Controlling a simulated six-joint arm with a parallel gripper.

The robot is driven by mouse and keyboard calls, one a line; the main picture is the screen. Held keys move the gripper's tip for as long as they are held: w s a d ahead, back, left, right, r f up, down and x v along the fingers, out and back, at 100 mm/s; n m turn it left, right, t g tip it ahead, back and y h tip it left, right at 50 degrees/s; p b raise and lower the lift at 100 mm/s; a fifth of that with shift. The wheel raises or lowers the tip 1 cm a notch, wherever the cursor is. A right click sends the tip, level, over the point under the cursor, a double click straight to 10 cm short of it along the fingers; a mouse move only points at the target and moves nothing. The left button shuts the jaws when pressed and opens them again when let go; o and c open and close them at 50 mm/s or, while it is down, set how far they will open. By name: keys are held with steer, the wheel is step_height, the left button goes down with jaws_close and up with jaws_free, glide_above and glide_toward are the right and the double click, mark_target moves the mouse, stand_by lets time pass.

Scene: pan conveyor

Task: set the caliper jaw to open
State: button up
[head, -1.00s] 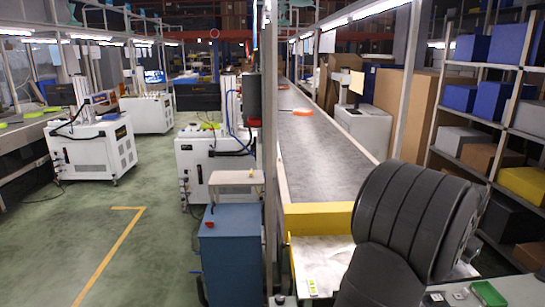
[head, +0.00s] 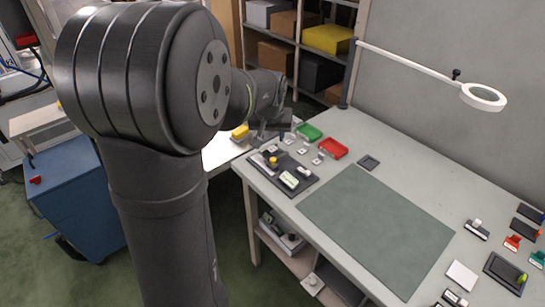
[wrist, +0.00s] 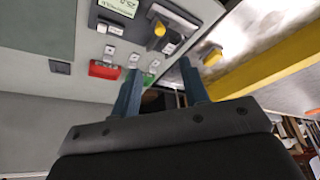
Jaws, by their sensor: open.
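My gripper (wrist: 162,84) shows in the wrist view with its two blue fingers apart and nothing between them. In the head view the arm's end (head: 268,128) is over the far left of the bench, mostly hidden by my own arm. A dark pad (head: 283,173) near the bench's left edge carries a small device with a pale display (head: 289,180) and a yellow part. In the wrist view the display (wrist: 119,7) is at the top edge, partly cut off. I cannot tell which part is the caliper jaw, nor its setting.
A green tray (head: 309,132) and a red tray (head: 333,148) stand behind the pad. A green-grey mat (head: 378,225) lies bare mid-bench. A ring lamp (head: 483,97) reaches over the back. Stamps and small pads (head: 506,270) lie at the right. A blue cabinet (head: 75,200) stands left.

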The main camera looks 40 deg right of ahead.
mark_target(273, 159)
steer(key=x, duration=1.5)
steer(key=shift+f, duration=0.15)
